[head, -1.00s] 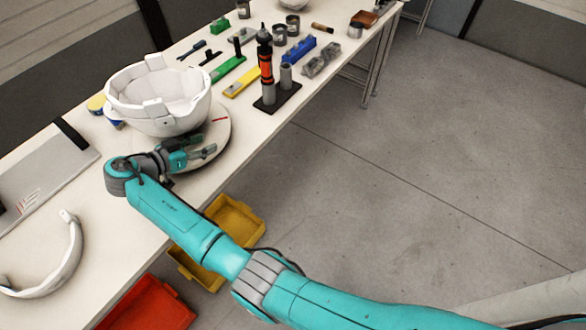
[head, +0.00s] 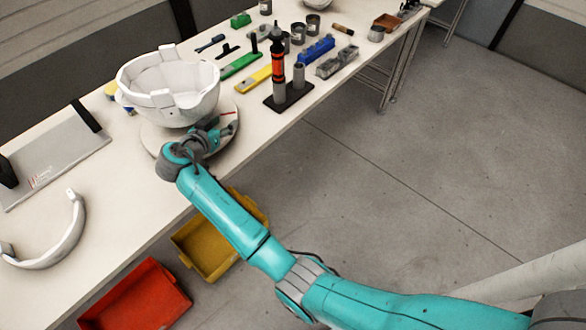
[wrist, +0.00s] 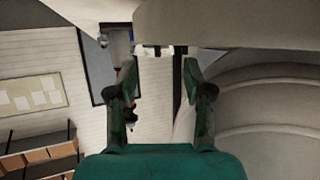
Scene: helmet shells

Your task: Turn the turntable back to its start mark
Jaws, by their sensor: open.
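The round, pale turntable (head: 157,138) is on the workbench in the head view, with a red mark (head: 229,112) on its right side. A white helmet shell (head: 172,98) stands on it, open side up. My gripper (head: 228,131) is at the turntable's front right edge, below the shell. In the wrist view my gripper (wrist: 159,88) has its two fingers apart with nothing clearly held between them. A large pale curved surface fills the right of that view. I cannot tell whether a finger touches the turntable or shell. The start mark cannot be made out.
An orange and black tool (head: 277,65) stands in a dark base to the right of the turntable. A white curved band (head: 72,240) and a grey plate (head: 52,160) lie at left. Yellow (head: 205,250) and red (head: 140,300) bins are below the bench edge. Floor at right is clear.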

